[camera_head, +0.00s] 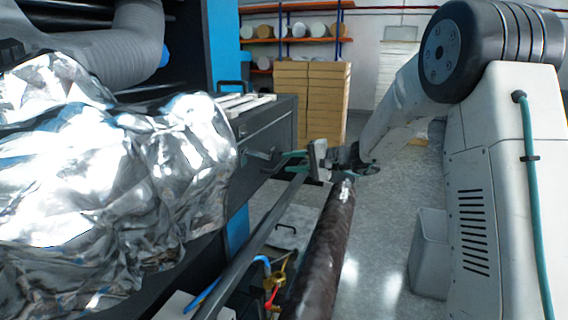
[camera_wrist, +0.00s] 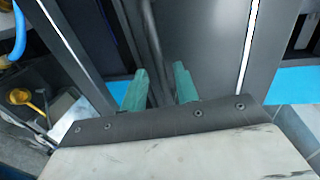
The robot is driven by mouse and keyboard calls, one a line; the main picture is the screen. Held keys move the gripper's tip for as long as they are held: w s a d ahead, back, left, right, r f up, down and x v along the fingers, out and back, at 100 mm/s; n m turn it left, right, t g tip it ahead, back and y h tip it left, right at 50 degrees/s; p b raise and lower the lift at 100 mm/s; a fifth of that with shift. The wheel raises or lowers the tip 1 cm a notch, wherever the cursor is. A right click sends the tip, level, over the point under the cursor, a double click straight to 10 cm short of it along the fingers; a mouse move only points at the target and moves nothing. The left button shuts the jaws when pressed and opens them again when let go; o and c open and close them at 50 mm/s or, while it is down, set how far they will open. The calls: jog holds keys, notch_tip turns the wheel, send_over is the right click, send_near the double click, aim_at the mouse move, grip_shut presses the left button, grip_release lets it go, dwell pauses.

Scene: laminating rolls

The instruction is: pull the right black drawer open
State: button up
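The right black drawer (camera_head: 268,138) is a dark front in the upper part of the machine, right of the silver foil, and looks closed. Its handle (camera_head: 258,154) sticks out toward my gripper (camera_head: 292,161). My gripper's green fingers point left at the drawer front, close to the handle. In the wrist view my gripper (camera_wrist: 160,87) has its two green fingertips apart. A dark bar, apparently the handle (camera_wrist: 152,42), runs between them, with a gap visible on its right. Whether a finger touches it I cannot tell.
Crumpled silver foil (camera_head: 110,165) covers the left. A long dark roll (camera_head: 323,250) and a grey rail (camera_head: 262,238) run below my gripper. Blue and red hoses with brass fittings (camera_head: 277,283) lie low. Cardboard boxes (camera_head: 310,100) stand behind; grey floor (camera_head: 385,230) is open to the right.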

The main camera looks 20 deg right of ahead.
aim_at(284, 160)
jog(key=shift+x, duration=1.55)
grip_shut()
jog(key=shift+s, duration=0.1)
